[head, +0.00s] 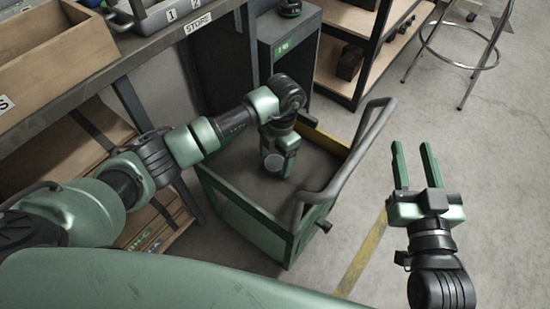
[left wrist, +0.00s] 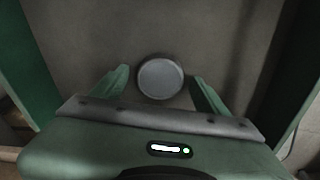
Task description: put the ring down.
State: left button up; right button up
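A small round grey piece (head: 273,162), which I take for the ring, shows over the dark bed of a green cart (head: 245,208). Its face looks solid in both views. My left gripper (head: 279,150) points down into the cart right by it. In the left wrist view the round piece (left wrist: 161,78) shows between the two green fingers (left wrist: 160,80), with a narrow gap on each side. I cannot tell for sure whether it rests on the bed. My right gripper (head: 415,165) is open and empty over the floor, right of the cart.
The cart has a raised grey handle (head: 350,150) on its right side and low walls around the bed. A workbench (head: 100,75) with a wooden box (head: 50,50) stands at the left. A dark cabinet (head: 290,40) stands behind the cart.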

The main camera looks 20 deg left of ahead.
aim_at(276, 161)
pick_arm(q)
jog(key=r, duration=0.2)
jog(key=r+p, duration=0.2)
jog(key=r, duration=0.1)
jog(key=shift+w+d+r, duration=0.1)
jog(key=shift+w+r, duration=0.2)
jog(key=shift+r, duration=0.05)
notch_tip(276, 161, up, 6)
jog(key=p, duration=0.1)
jog(key=shift+w+d+r, duration=0.25)
jog(key=shift+w, duration=0.05)
pick_arm(e)
jog(key=s+d+f+g+h, duration=0.1)
jog(key=s+d+f+g, duration=0.1)
jog(key=f, duration=0.5)
jog(key=s+d+f+g+h, duration=0.1)
jog(key=s+d+f+g, duration=0.1)
jog(key=s+f+g, duration=0.3)
notch_tip(276, 161, down, 2)
jog(key=shift+s+f+m+g+h, duration=0.1)
jog(key=shift+s+m+g+h, duration=0.2)
jog(key=shift+g, duration=0.7)
